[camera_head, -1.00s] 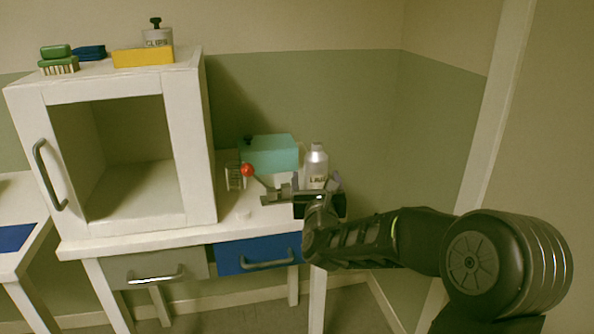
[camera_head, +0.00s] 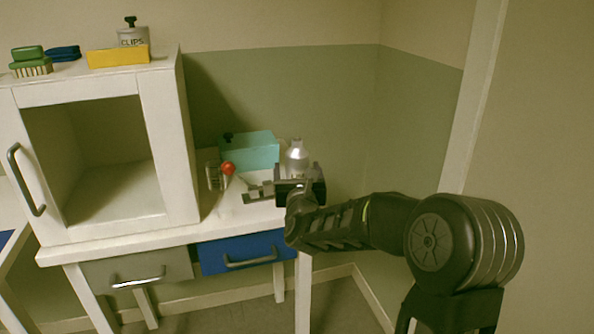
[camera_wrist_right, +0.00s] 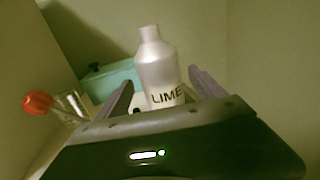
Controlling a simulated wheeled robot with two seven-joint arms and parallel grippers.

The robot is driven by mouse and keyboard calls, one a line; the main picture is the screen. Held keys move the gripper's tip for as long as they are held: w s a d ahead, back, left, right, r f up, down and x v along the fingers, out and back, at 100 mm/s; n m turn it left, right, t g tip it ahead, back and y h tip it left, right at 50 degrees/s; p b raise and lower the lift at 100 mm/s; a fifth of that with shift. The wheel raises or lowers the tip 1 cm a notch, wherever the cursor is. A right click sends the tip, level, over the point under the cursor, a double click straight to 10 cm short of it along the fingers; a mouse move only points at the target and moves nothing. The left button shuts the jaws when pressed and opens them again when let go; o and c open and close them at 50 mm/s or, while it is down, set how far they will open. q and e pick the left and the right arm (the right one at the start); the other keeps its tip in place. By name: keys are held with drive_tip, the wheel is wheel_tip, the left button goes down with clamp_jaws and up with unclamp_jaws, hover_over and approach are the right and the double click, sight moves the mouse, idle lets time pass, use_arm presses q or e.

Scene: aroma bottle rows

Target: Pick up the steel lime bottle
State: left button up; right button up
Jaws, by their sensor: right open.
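The steel lime bottle (camera_head: 297,158) stands upright at the right end of the white table, its lower part hidden behind my right gripper (camera_head: 298,172) in the head view. In the right wrist view the bottle (camera_wrist_right: 158,70) shows its LIME label, and it stands between the two fingers of my right gripper (camera_wrist_right: 158,88). The fingers are open, one on each side of the bottle, with a visible gap on the right side. Whether either finger touches it I cannot tell. My left gripper is not in view.
A teal box (camera_head: 250,150) stands behind and left of the bottle. A white open cabinet (camera_head: 186,140) fills the table's left. A blue drawer (camera_head: 240,252) is below the tabletop.

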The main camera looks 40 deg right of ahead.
drive_tip(key=x, duration=0.5)
drive_tip(key=shift+p, duration=0.3)
drive_tip(key=shift+r, duration=0.1)
clamp_jaws()
idle(0.8)
